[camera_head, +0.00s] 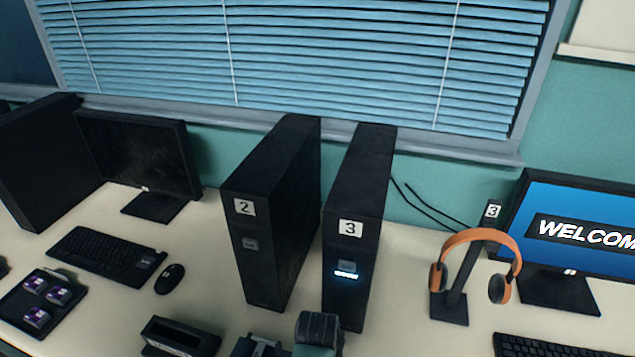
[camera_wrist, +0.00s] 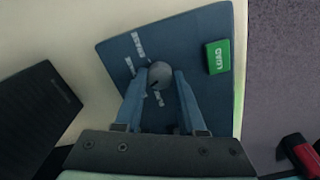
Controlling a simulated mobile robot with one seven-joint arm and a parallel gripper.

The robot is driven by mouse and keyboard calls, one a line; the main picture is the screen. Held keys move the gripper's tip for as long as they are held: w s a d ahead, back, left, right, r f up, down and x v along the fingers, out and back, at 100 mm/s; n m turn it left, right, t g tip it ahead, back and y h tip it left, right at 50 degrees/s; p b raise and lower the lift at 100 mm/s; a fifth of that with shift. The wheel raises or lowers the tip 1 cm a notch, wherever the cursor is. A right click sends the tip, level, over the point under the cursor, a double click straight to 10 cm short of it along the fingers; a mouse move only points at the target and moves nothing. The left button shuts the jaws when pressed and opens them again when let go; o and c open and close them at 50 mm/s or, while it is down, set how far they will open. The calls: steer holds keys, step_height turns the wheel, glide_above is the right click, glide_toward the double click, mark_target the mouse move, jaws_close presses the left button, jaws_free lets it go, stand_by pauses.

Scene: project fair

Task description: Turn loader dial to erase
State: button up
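In the wrist view, the loader is a dark blue panel (camera_wrist: 185,50) with a round grey dial (camera_wrist: 160,74) near its middle. The dial has a short dark pointer mark toward its lower side. In the head view, my arm shows at the bottom edge; the dial cannot be made out there.
Black towers marked 2 (camera_head: 270,215) and 3 (camera_head: 358,215) stand behind my arm; tower 3 has a lit light. An orange headset (camera_head: 480,236) hangs on a stand at right, beside a WELCOME monitor (camera_head: 575,215). A tray of purple cartridges (camera_head: 20,310) lies at left.

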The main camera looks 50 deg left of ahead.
jaws_close()
steer(key=shift+r+m+p, duration=0.1)
steer(key=shift+m+p, duration=0.25)
steer(key=shift+m, duration=0.05)
steer(key=m+p, duration=0.1)
steer(key=m, duration=0.2)
steer(key=shift+r+p, duration=0.1)
steer(key=shift+p, duration=0.3)
steer(key=m+p, duration=0.2)
steer(key=m, duration=0.3)
steer(key=m+p, duration=0.1)
steer(key=m, duration=0.8)
steer(key=shift+p, duration=0.4)
